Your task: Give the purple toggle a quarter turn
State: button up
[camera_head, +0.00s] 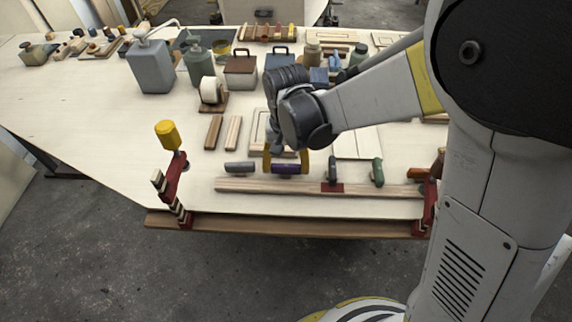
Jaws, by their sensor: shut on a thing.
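The purple toggle (288,169) is a short bar lying crosswise near the front edge of the workbench. My gripper (286,163) comes down on it from above, with one yellow finger at its left end and the other at its right. The fingers are shut on the toggle. My wrist hides what is behind and above the toggle, and its mount is hard to make out.
A grey toggle (240,168) lies just left, and a dark green one (332,169) and a green one (377,171) stand to the right. A wooden strip (270,187) runs in front. A red clamp with a yellow handle (168,134) rises at the front left.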

aim_at(286, 165)
jog(key=o, duration=1.2)
jog(key=shift+r, duration=0.1)
notch_tip(286, 165, up, 12)
